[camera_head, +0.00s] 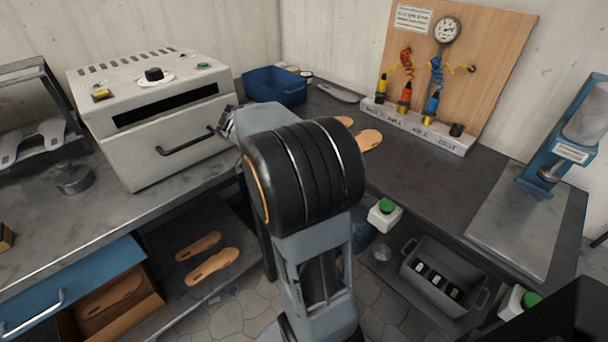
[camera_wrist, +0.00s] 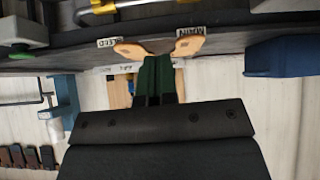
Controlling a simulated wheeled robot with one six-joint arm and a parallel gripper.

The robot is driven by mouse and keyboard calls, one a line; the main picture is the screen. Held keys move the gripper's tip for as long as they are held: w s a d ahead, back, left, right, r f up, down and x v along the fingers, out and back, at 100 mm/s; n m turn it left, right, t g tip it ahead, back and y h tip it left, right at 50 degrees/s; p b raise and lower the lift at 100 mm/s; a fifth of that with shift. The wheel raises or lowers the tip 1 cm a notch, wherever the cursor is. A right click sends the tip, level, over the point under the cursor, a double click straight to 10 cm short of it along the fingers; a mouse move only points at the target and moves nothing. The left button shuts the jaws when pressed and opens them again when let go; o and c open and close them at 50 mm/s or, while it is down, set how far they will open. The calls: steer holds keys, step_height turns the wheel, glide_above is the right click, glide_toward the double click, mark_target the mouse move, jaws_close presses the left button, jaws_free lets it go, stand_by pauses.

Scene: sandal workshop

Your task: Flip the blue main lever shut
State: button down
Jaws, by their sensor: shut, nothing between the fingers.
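In the head view, my arm hides most of the gripper, close to the white oven's front right.
A white oven (camera_head: 150,140) with a black handle stands left. A blue bin (camera_head: 275,88) is behind my arm. A board (camera_head: 490,45) with a gauge and coiled hoses stands at the back. Tan soles (camera_head: 369,139) lie on the bench (camera_head: 430,185). A blue press (camera_head: 553,135) stands right.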

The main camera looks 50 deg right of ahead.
steer(key=shift+w+d+f+m, duration=0.15)
steer(key=shift+d+m, duration=0.25)
steer(key=shift+d, duration=0.25)
steer(key=a+f+x, duration=0.1)
steer(key=x, duration=1.2)
steer(key=shift+a+f, duration=0.3)
steer(key=shift+a, duration=0.15)
steer(key=shift+d, duration=0.1)
steer(key=shift+f, duration=0.1)
